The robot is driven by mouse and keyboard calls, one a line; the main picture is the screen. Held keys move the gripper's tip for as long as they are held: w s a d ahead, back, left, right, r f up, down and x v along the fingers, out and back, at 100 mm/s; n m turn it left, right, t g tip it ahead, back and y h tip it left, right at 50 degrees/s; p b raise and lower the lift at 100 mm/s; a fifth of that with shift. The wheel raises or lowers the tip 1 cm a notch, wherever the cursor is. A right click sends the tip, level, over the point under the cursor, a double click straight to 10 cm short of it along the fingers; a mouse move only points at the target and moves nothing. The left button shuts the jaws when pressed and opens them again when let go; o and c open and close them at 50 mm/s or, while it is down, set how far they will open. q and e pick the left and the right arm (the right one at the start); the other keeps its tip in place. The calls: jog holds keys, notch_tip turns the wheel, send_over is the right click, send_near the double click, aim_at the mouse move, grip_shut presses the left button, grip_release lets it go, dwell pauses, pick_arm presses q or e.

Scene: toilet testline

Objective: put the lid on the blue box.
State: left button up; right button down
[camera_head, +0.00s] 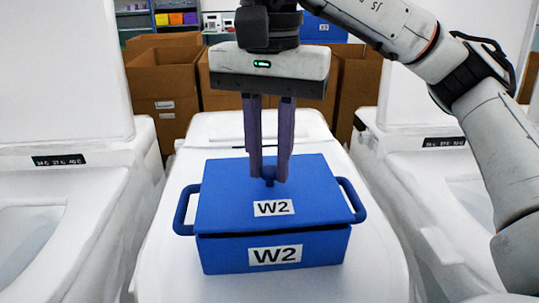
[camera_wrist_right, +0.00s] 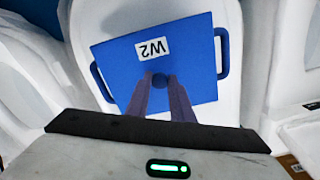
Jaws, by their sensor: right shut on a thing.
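The blue box (camera_head: 222,258) with a W2 label and side handles stands on the closed white toilet lid in the middle of the head view. The blue lid (camera_head: 228,203), also labelled W2, lies over the box opening. A thin dark gap shows along its front edge, so I cannot tell if it is fully seated. My right gripper (camera_head: 268,178) points down from above and is shut on the lid's small round knob. The right wrist view also shows the lid (camera_wrist_right: 190,48) with the gripper (camera_wrist_right: 161,80) at its knob. My left gripper is not in view.
White toilets stand close on the left (camera_head: 60,215) and right (camera_head: 425,170). Brown cardboard boxes (camera_head: 163,80) stand behind, with another blue box (camera_head: 322,30) at the back. Bare white surface (camera_head: 290,288) lies in front of the blue box.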

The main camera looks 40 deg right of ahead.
jog(key=shift+f, duration=0.45)
dwell(0.3)
jog(key=c, duration=1.5)
grip_release()
jog(key=shift+r, duration=0.1)
notch_tip(320, 180, up, 5)
jog(key=p, duration=0.4)
jog(key=shift+p, duration=0.4)
jog(key=shift+r, duration=0.95)
